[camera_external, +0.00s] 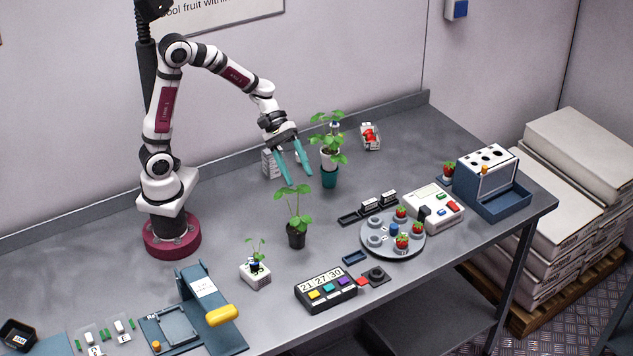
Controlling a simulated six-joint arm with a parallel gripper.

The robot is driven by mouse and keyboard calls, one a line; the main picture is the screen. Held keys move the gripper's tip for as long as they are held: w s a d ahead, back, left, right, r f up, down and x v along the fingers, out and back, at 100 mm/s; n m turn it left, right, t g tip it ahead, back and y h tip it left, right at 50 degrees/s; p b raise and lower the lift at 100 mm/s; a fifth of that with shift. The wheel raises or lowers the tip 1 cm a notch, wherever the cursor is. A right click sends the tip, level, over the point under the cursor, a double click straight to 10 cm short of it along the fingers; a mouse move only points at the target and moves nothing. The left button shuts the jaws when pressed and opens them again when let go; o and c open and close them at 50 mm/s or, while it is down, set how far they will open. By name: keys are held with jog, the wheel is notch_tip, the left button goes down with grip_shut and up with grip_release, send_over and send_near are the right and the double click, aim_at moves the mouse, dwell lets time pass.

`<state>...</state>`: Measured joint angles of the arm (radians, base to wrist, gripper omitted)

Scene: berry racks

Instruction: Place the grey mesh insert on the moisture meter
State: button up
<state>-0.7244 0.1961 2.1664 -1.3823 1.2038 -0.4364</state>
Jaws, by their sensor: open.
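My gripper (297,178) hangs above the back middle of the table, its two teal fingers apart and pointing down, with nothing seen between them. I cannot pick out the grey mesh insert for certain at this size. A white box-shaped device (447,213) with a small green display and a red button stands right of the middle. It may be the moisture meter, but its label is too small to read. A white slotted item (270,162) stands behind the fingers and is partly hidden by them.
A potted plant (329,178) stands close right of my gripper, and another (296,238) stands in front. A round grey tray (393,254) holds cups and strawberries. A timer (327,291), a blue rack (496,203) and a blue press-like stand (208,306) stand around.

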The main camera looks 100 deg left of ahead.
jog(key=s+d+m+g, duration=0.5)
jog(key=s+d+m, duration=0.4)
jog(key=s+a+m+g+y, duration=0.2)
jog(key=s+m+y, duration=0.6)
jog(key=s+m, duration=0.5)
jog(key=shift+a+m, duration=0.5)
jog(key=shift+a, duration=0.4)
jog(key=shift+s+f, duration=0.1)
